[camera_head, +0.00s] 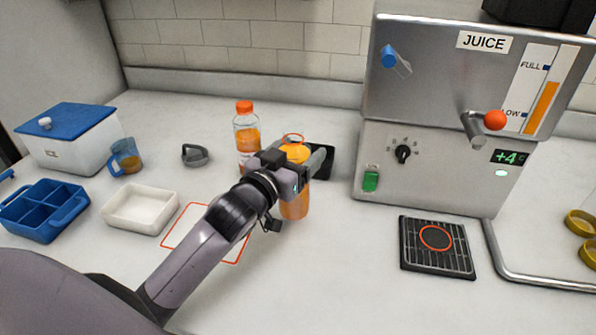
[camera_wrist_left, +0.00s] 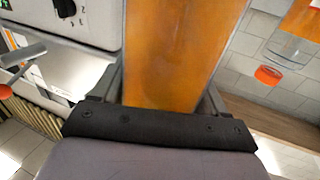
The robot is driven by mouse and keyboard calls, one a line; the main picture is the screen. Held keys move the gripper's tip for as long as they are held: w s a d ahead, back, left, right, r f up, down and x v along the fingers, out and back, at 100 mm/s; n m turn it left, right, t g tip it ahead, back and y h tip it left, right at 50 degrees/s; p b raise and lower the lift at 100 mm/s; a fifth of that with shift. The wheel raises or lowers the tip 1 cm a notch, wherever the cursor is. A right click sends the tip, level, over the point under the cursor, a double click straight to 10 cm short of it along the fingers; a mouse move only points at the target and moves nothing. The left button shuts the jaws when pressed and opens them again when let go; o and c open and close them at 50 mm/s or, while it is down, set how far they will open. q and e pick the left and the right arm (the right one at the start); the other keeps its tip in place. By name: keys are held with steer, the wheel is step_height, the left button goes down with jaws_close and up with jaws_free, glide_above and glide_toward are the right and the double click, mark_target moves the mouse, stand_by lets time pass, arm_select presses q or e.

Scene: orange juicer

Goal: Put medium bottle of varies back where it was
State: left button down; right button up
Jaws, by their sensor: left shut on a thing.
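My left gripper (camera_head: 300,172) is shut on an orange-filled bottle (camera_head: 295,207) with an orange-yellow top, in front of the juicer's left side. The held bottle looks about upright; the gripper hides its middle. In the left wrist view the bottle (camera_wrist_left: 178,50) fills the gap between the fingers of the gripper (camera_wrist_left: 160,100). A second clear bottle (camera_head: 247,140), partly full of orange juice and with an orange cap, stands just behind and left of it. I cannot tell whether the held bottle's base touches the counter. My right gripper is not in view.
A dark mat (camera_head: 322,165) lies behind the gripper. The juicer (camera_head: 440,170) stands right, with a black drip grate (camera_head: 437,262) before it. A red square outline (camera_head: 168,244), a white tray (camera_head: 140,212) and a blue divided bin (camera_head: 45,210) are left. The front counter is clear.

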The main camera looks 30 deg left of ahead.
arm_select(q)
steer(key=shift+f+b, duration=0.3)
steer(key=shift+f, duration=1.75)
jaws_free()
steer(key=shift+f, duration=0.15)
steer(key=s, duration=0.8)
steer(key=s+b, duration=0.1)
steer(key=s, duration=0.3)
steer(key=shift+a+r, duration=0.2)
steer(key=shift+a, duration=0.2)
